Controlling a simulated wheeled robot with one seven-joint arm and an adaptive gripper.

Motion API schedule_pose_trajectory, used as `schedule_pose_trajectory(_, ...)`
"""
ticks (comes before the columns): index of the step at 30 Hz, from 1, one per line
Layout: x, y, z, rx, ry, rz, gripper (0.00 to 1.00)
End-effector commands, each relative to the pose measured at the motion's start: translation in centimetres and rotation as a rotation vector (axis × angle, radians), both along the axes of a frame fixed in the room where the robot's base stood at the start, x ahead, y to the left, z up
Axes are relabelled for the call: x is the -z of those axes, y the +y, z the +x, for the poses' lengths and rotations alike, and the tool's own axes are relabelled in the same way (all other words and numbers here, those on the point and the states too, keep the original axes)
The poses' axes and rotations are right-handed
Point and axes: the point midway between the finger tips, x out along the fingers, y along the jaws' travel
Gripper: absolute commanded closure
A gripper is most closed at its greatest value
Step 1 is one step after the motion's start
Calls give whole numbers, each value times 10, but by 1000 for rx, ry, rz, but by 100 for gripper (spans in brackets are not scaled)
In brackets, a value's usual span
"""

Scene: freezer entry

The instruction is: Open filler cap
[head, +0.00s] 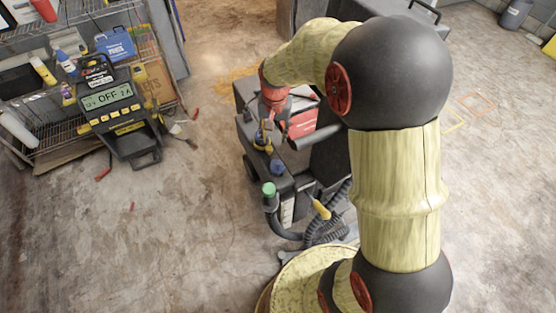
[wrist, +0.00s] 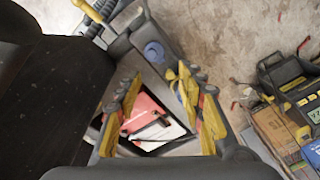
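A round blue cap (head: 277,166) sits on the top of a dark grey machine (head: 250,180). It also shows in the wrist view (wrist: 154,51), just beyond my fingertips and apart from them. A green cap (head: 268,188) tops a dark pipe at the machine's near end. I cannot tell from the frames which one is the filler cap. My gripper (wrist: 155,76) is open, with its yellow-padded fingers spread and nothing seen held. In the head view my gripper (head: 270,130) hangs over the machine, partly hidden by my arm.
A yellow-handled tool (head: 321,209) and black hoses (head: 315,235) lie at the machine's near end. Floor between is mostly clear.

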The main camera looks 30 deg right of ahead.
Motion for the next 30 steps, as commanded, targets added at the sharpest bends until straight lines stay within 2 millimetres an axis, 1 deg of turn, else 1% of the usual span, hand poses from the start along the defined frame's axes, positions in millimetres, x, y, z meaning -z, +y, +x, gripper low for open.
schedule_pose_trajectory(1, 27, -7, 6, 34, 29, 7, 61)
schedule_pose_trajectory(3, 54, -14, 13, 79, 54, 15, 61)
schedule_pose_trajectory(6, 86, -22, 19, 129, 82, 21, 61)
schedule_pose_trajectory(7, 93, -24, 20, 140, 86, 22, 61)
schedule_pose_trajectory(10, 109, -27, 22, 165, 100, 25, 61)
schedule_pose_trajectory(17, 127, -29, 22, 176, 106, 27, 61)
schedule_pose_trajectory(20, 140, -29, 22, 175, 107, 27, 61)
schedule_pose_trajectory(27, 177, -29, 22, 174, 106, 27, 61)
schedule_pose_trajectory(30, 189, -28, 22, 174, 107, 27, 61)
